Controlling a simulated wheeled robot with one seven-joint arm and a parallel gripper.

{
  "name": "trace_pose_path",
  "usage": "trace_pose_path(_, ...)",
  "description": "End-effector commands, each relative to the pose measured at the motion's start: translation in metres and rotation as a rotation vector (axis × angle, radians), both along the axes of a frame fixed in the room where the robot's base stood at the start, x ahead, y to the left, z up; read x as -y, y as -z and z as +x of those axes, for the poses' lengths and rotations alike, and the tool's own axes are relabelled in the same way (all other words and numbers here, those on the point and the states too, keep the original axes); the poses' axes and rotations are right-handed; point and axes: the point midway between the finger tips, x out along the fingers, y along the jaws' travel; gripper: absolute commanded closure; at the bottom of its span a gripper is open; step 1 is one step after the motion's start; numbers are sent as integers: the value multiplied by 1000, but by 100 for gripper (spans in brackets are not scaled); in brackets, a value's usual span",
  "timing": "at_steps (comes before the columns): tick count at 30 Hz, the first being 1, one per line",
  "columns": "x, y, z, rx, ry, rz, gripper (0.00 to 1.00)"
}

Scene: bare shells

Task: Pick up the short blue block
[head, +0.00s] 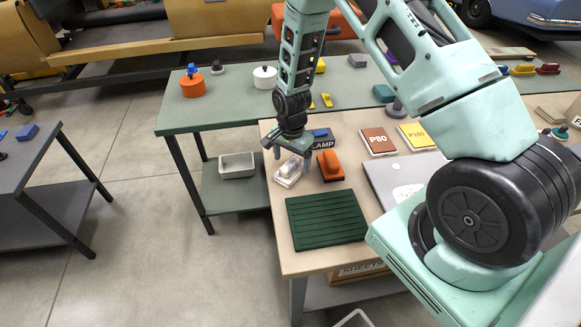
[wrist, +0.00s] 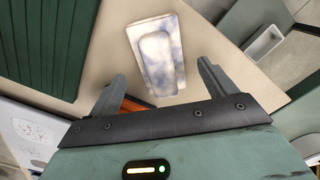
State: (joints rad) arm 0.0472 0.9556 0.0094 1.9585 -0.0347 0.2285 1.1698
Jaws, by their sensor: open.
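My gripper (head: 289,150) is open and empty, pointing down above the left edge of the wooden bench. In the wrist view its fingers (wrist: 158,88) stand apart. A pale block with bluish marbling and a raised top (wrist: 158,58) lies just beyond them; it also shows below the gripper in the head view (head: 289,171). A small dark blue block (head: 320,133) lies behind the gripper, by a label partly reading "LAMP". Another blue block (head: 27,131) lies on the left grey table. I cannot tell which is the short blue block.
An orange tool (head: 329,165) stands close right of the gripper. A green ribbed mat (head: 326,218) lies in front. Sandpaper packs (head: 378,141) and a grey flat panel (head: 396,180) are to the right. A grey bin (head: 237,165) sits on the lower shelf at left.

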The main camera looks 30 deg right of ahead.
Motion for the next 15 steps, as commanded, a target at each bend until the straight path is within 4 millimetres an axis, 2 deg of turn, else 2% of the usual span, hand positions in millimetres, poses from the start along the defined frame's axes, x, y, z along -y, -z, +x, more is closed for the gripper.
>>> trace_pose_path(8,-2,28,0,-1,0,1,16)
trace_pose_path(15,-2,33,1,1,0,0,16)
